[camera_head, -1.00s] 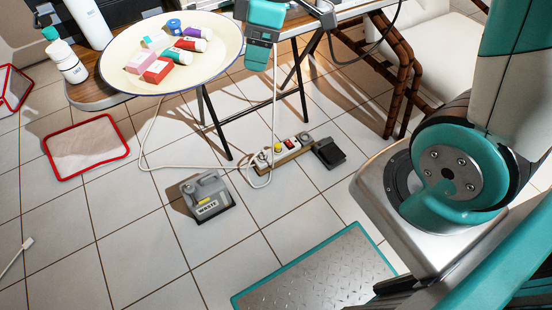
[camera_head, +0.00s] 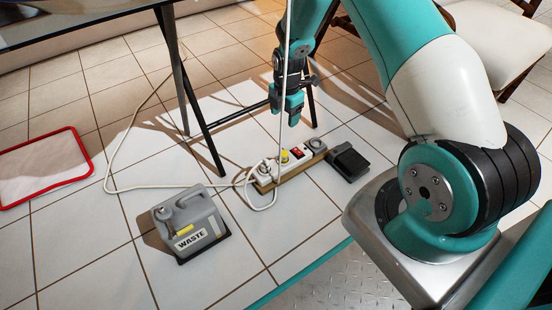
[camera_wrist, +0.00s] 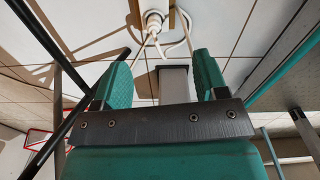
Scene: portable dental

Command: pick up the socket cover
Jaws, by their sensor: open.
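The power strip (camera_head: 268,183) lies on the tiled floor, its white body edged in tan. A small yellow piece (camera_head: 284,156) sits on its top near the middle, likely the socket cover, though it is too small to be sure. A red switch (camera_head: 298,153) and a round grey piece (camera_head: 316,145) are farther along the strip. My gripper (camera_head: 289,115) is open and empty, pointing down above and beyond the strip, apart from it. In the wrist view its two teal fingers (camera_wrist: 164,82) are spread; a white plug (camera_wrist: 154,20) shows beyond them, and the yellow piece cannot be made out.
A grey waste container (camera_head: 190,225) stands left of the strip. A black pedal (camera_head: 347,163) lies to its right. White cable (camera_head: 150,188) loops across the floor, and another hangs close to my gripper. Black table legs (camera_head: 190,100) stand behind. Open tiles lie in front.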

